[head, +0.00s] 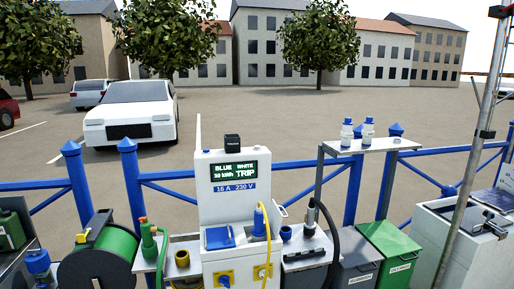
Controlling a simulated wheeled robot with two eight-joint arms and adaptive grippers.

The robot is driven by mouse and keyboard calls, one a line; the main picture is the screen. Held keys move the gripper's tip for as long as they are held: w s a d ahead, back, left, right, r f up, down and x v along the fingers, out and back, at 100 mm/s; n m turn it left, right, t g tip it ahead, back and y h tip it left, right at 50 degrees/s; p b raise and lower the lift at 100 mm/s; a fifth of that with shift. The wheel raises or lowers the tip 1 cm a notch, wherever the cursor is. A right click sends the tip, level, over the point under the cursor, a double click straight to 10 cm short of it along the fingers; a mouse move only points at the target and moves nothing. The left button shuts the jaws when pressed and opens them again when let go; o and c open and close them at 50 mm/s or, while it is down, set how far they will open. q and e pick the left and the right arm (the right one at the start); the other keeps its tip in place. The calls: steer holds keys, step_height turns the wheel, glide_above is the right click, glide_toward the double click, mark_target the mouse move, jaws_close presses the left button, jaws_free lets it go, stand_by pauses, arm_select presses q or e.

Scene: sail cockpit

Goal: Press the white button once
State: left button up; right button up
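A white power pedestal (228,200) stands upright in the middle of the head view. Its dark display (234,171) reads "BLUE", "WHITE", "30 kWh" and "TRIP", and a blue label (235,187) below says "16 A 230 V". I cannot make out a white button on the pedestal. Neither of my grippers is in view.
A green hose reel (97,262) stands left of the pedestal. A black hose hangs at a grey unit (305,255) to its right. Further right are a grey bin (357,273), a green bin (389,252) and a pole (476,140). A blue railing (166,177) runs behind.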

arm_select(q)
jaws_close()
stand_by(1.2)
